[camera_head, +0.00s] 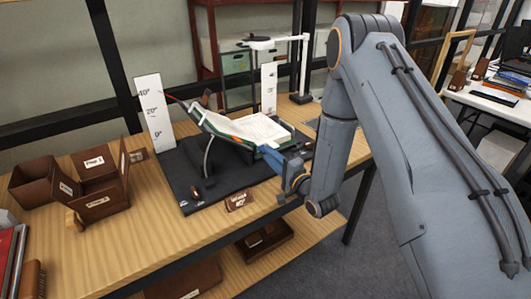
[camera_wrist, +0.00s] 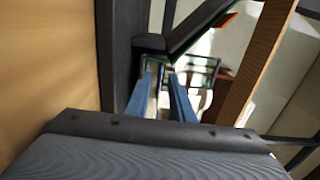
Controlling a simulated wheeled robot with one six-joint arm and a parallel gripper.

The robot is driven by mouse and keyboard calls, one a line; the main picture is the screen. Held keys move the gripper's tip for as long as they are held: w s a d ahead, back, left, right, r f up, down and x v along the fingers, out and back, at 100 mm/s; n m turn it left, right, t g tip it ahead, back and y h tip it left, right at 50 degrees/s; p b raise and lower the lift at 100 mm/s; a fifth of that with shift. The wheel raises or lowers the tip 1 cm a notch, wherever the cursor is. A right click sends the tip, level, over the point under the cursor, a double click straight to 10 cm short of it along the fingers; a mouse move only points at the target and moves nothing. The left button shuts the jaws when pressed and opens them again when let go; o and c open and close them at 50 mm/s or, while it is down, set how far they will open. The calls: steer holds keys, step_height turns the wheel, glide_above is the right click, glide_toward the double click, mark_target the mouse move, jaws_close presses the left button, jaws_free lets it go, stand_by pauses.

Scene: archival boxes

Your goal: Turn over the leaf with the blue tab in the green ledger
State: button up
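The green ledger (camera_head: 262,130) lies open on a black stand, its white pages facing up and its left side raised. Green cover shows at its right edge. My gripper (camera_head: 268,152) is at the ledger's near right edge, with the blue fingers pointing toward the pages. In the wrist view, the two blue fingers of my gripper (camera_wrist: 160,80) stand apart with a gap between them. I cannot make out the blue tab; the fingers cover part of the near edge. I cannot tell whether the fingers touch a leaf.
A white angle board (camera_head: 154,112) stands left of the ledger, and another (camera_head: 269,88) behind it. A white lamp arm (camera_head: 290,40) rises at the back. Brown labelled boxes (camera_head: 97,180) stand at the left. The wooden table's front left (camera_head: 150,235) is clear.

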steer(key=shift+x, duration=0.9)
steer(key=shift+c, duration=0.4)
steer(key=shift+d, duration=0.1)
jaws_close()
